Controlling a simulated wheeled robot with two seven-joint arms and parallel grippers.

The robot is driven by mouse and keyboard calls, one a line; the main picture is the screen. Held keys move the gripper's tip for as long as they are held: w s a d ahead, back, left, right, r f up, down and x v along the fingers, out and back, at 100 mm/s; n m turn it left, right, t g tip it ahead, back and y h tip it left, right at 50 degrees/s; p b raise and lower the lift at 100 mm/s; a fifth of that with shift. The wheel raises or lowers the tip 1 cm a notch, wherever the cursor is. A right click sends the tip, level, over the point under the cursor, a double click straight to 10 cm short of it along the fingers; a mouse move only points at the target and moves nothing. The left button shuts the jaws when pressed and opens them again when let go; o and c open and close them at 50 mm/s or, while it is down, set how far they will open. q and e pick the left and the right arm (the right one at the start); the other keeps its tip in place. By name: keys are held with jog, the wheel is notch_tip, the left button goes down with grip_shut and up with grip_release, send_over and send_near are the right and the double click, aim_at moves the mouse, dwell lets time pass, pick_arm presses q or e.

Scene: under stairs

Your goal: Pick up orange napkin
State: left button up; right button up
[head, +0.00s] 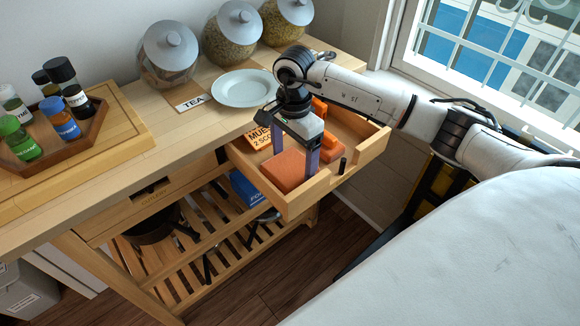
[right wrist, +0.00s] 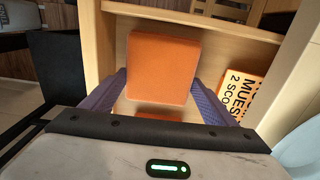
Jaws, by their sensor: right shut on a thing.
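The orange napkin (head: 284,170), a thick folded square, is in the open wooden drawer (head: 318,190) in the head view. In the right wrist view the napkin (right wrist: 162,66) lies between my fingers. My right gripper (head: 296,158) reaches down into the drawer and is shut on the napkin, one finger on each side. The fingers also show in the right wrist view (right wrist: 159,86). More orange (right wrist: 160,116) shows nearer the wrist; I cannot tell whether it is a separate piece. My left gripper is not in view.
An orange muesli packet (head: 259,136) lies in the drawer beside the gripper. A white plate (head: 244,88), lidded jars (head: 168,55) and a tray of spice bottles (head: 88,128) stand on the counter. A slatted shelf (head: 190,262) is below.

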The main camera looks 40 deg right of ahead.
aim_at(293, 164)
jog(key=shift+r, duration=0.1)
notch_tip(293, 164, up, 10)
jog(key=shift+b, duration=0.45)
